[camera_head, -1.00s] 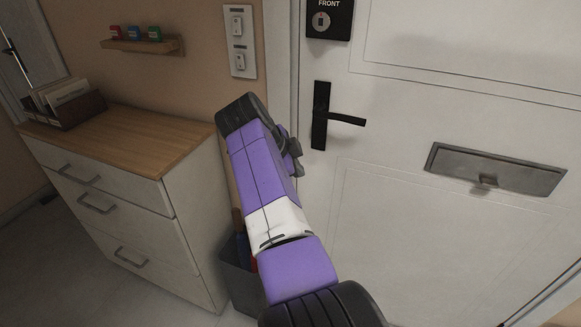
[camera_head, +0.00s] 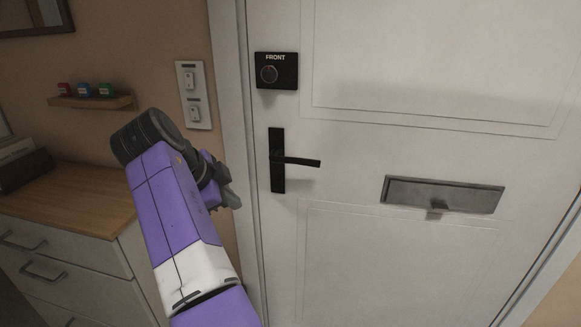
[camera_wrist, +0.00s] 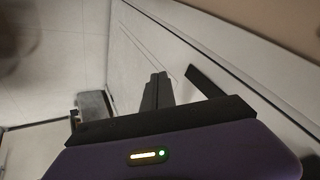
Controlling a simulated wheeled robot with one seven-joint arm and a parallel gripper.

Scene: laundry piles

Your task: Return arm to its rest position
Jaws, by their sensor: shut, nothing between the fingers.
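My arm is raised in front of the wall beside the door, with its purple and white links rising from the bottom of the head view. My gripper (camera_head: 228,196) is at its upper end, dark grey, left of the door handle and apart from it in the picture. In the wrist view the fingers (camera_wrist: 158,92) stand close together, shut with nothing between them. The wrist view looks along the white door.
The white door (camera_head: 400,150) has a black handle (camera_head: 277,160), a lock box marked FRONT (camera_head: 276,71) and a mail slot (camera_head: 443,194). A drawer cabinet (camera_head: 75,257) stands left. Light switches (camera_head: 193,95) and a small shelf (camera_head: 92,102) are on the wall.

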